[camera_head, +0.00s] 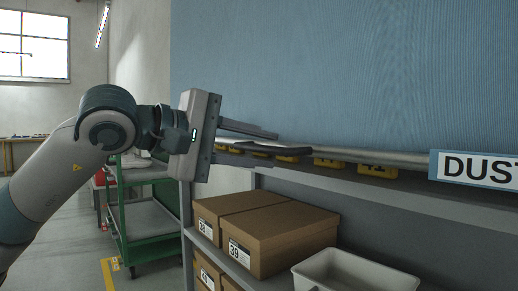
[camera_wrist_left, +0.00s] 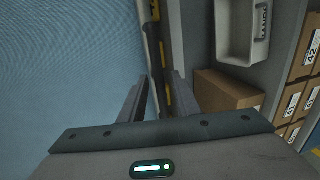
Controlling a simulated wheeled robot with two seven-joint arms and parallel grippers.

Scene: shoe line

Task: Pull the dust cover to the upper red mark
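The dust cover (camera_head: 350,70) is a large blue sheet filling the upper right of the head view; it also shows on the left of the left wrist view (camera_wrist_left: 65,70). A grey metal bar (camera_head: 390,157) runs along its lower edge, with a dark handle-like piece (camera_head: 285,151) near the gripper and a "DUST" label (camera_head: 480,168) at the right. My left gripper (camera_head: 262,147) is at the bar's left part, one finger above and one below. In the left wrist view the fingers (camera_wrist_left: 158,85) stand apart, with gaps beside the bar. No red mark shows. My right gripper is out of view.
Below the bar is a grey shelf rack with yellow number tags (camera_head: 378,171), brown shoe boxes (camera_head: 275,235) and a pale bin (camera_head: 355,272). A green cart (camera_head: 148,220) stands behind my left arm. Open floor lies at the left.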

